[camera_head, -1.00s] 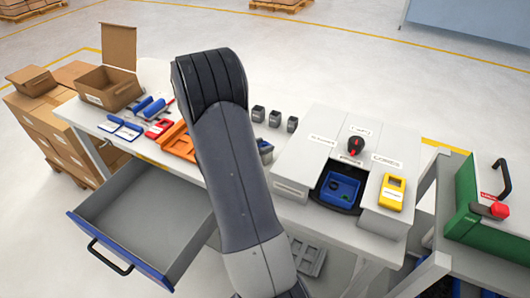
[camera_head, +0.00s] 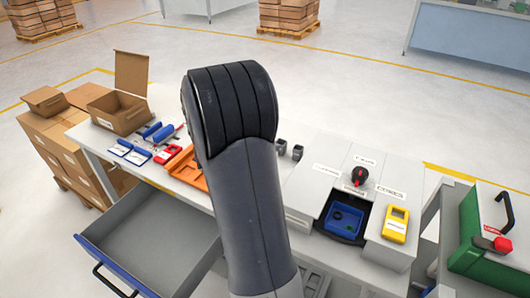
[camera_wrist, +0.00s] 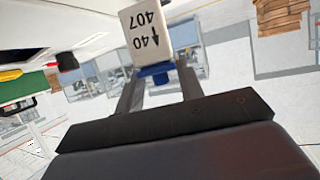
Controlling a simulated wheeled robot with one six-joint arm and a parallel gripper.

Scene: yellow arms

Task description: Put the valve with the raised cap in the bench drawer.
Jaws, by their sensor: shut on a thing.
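In the wrist view my gripper (camera_wrist: 156,78) is shut on a pale block-shaped part with a printed label (camera_wrist: 146,34) and a blue section (camera_wrist: 155,72) between the fingers. I take this part for the valve; whether it has a raised cap cannot be told from here. In the head view my arm hides the gripper and the held part. The bench drawer (camera_head: 158,242), grey with a blue front and black handle, is pulled open at the lower left. The visible part of its inside is empty.
The bench top carries an orange tray (camera_head: 186,169), blue and red items at the left, and an open cardboard box (camera_head: 118,112). At the right are a panel with a black knob (camera_head: 359,175), a blue bin (camera_head: 343,217), a yellow device (camera_head: 396,224) and a green case (camera_head: 480,240).

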